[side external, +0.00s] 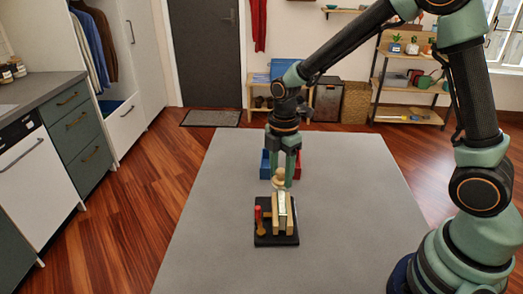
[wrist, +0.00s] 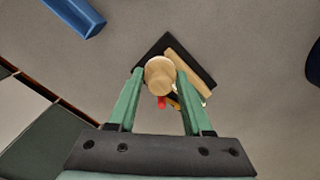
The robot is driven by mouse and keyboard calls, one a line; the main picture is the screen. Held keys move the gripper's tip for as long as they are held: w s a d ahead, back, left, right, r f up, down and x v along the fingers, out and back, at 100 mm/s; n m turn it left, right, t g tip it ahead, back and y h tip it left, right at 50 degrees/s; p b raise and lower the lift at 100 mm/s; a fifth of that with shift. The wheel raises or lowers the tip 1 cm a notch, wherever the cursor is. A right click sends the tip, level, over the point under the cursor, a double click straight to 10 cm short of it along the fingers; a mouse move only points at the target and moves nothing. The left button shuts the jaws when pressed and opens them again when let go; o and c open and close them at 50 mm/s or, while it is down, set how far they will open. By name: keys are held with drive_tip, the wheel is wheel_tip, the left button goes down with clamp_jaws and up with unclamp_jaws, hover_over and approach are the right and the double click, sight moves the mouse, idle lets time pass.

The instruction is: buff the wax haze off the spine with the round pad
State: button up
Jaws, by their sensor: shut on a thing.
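My gripper (side external: 284,178) points down and is shut on the pale wooden knob of the round pad (side external: 279,182). In the wrist view the knob (wrist: 159,76) sits between my two green fingers (wrist: 159,72). Below stands a book with a light spine (side external: 283,210), held upright between pale wooden blocks (side external: 276,222) on a black board (side external: 262,240). The pad is just above the far end of the book; I cannot tell whether it touches the spine. In the wrist view the knob hides the pad's underside and most of the book.
A red-handled tool (side external: 258,216) stands at the board's left side. The grey table (side external: 345,235) is clear around the board.

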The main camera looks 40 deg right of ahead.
drive_tip(key=shift+s+a+f, duration=0.35)
drive_tip(key=shift+s+a, duration=0.15)
drive_tip(key=shift+s, duration=0.1)
clamp_jaws()
drive_tip(key=shift+s+a, duration=1.5)
drive_tip(key=shift+s, duration=0.25)
drive_tip(key=shift+s+a, duration=1.45)
drive_tip(key=shift+s, duration=0.25)
drive_tip(key=shift+w+d+r, duration=0.1)
drive_tip(key=shift+w+d, duration=1.65)
drive_tip(key=shift+w, duration=0.3)
drive_tip(key=shift+w+d, duration=1.75)
drive_tip(key=shift+w, duration=0.3)
drive_tip(key=shift+s+r, duration=0.1)
drive_tip(key=shift+r, duration=3.9)
